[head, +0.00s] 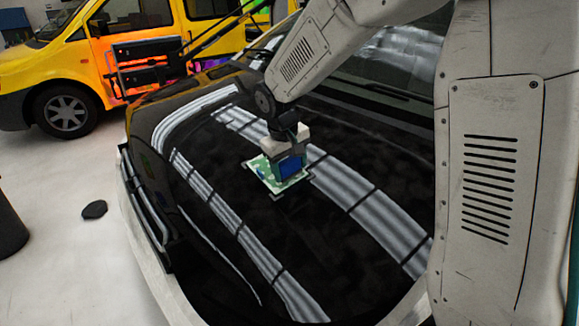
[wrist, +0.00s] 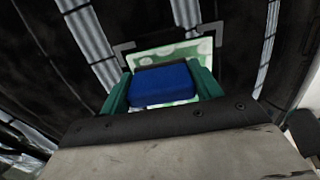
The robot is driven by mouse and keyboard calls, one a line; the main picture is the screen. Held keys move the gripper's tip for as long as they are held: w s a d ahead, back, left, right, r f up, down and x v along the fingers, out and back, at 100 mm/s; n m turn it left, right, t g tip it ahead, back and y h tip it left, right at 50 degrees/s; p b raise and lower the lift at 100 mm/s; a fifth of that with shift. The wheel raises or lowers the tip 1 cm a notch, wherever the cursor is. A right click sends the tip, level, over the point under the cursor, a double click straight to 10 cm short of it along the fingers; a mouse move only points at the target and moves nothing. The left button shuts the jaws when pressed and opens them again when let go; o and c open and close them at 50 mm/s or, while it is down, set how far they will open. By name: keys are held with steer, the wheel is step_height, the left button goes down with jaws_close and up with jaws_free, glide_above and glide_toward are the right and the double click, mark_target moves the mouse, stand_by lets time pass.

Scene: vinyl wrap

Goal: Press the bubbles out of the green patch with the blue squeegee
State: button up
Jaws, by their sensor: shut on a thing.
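The green patch (head: 268,180) lies on the dark car hood. It is pale green with round lighter spots that look like bubbles, and it also shows in the wrist view (wrist: 199,48). My gripper (head: 285,160) is over the patch, pointing down. In the wrist view its green fingers (wrist: 160,90) are shut on the blue squeegee (wrist: 163,84), one on each side. The squeegee (head: 290,166) covers part of the patch. I cannot tell whether its lower edge touches the patch.
The black car hood (head: 340,240) spreads around the patch and carries striped reflections. A yellow van (head: 60,70) with a bright multicolored panel stands behind at the left. A dark flat object (head: 94,210) lies on the pale floor at the left.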

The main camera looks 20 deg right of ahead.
steer(key=shift+w, duration=0.15)
steer(key=shift+w+a, duration=0.25)
steer(key=shift+w, duration=0.65)
steer(key=shift+w+a+r, duration=0.1)
steer(key=shift+w+a, duration=0.05)
steer(key=shift+w, duration=0.4)
steer(key=shift+w+a+r, duration=0.1)
steer(key=shift+w+a, duration=0.05)
steer(key=shift+w, duration=0.35)
steer(key=shift+w, duration=0.1)
steer(key=shift+w+a, duration=0.25)
steer(key=shift+w, duration=0.75)
steer(key=shift+w+a, duration=0.15)
steer(key=shift+w, duration=0.4)
steer(key=shift+w+a, duration=0.15)
steer(key=shift+w, duration=0.35)
